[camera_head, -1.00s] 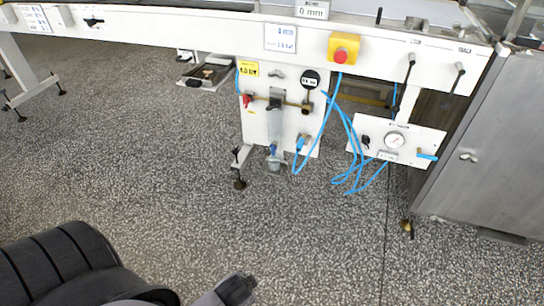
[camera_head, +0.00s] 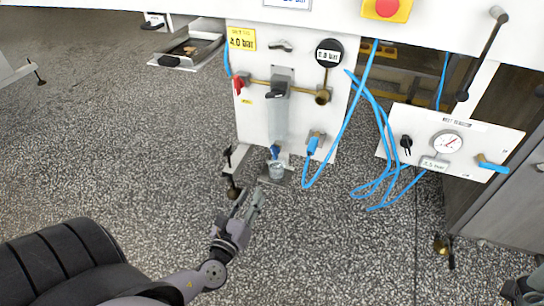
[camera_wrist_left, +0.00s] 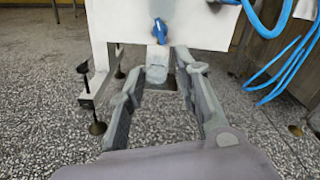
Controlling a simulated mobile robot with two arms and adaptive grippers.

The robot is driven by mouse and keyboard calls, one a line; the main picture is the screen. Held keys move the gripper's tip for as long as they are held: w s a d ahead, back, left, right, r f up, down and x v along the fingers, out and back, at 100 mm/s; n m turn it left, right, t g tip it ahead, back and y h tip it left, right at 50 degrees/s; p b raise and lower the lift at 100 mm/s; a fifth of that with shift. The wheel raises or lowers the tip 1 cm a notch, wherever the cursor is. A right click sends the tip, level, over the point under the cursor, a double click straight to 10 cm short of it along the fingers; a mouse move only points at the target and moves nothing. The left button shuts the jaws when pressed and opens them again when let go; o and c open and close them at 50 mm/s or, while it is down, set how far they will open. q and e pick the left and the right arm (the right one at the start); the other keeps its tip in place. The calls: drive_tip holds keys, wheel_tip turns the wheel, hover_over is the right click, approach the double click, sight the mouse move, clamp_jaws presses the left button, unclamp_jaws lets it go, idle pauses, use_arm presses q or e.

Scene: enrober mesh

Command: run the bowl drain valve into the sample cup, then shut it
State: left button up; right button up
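The filter bowl (camera_head: 281,118) is a grey cylinder hanging on the white panel. The blue drain valve (camera_head: 275,152) is at its foot and also shows in the left wrist view (camera_wrist_left: 159,30). The small clear sample cup (camera_head: 277,171) is just below the valve; in the left wrist view it (camera_wrist_left: 157,74) appears between my fingertips, farther off. My left gripper (camera_head: 250,197) is open and empty, in front of and below the cup, apart from it. Part of my right gripper (camera_head: 522,288) shows at the lower right corner; its fingers are not clear.
A blue-handled valve (camera_head: 313,146) and looping blue hoses (camera_head: 375,150) are right of the bowl. A red knob (camera_head: 238,84) is on the left. A machine foot (camera_head: 233,190) stands close to the left gripper. A gauge panel (camera_head: 470,142) is at right. The front floor is clear.

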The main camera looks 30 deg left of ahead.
sight(273, 155)
use_arm(q)
drive_tip(key=b+x, duration=0.2)
drive_tip(key=x, duration=1.5)
drive_tip(key=shift+w+a, duration=0.1)
drive_tip(key=shift+c, duration=0.6)
clamp_jaws()
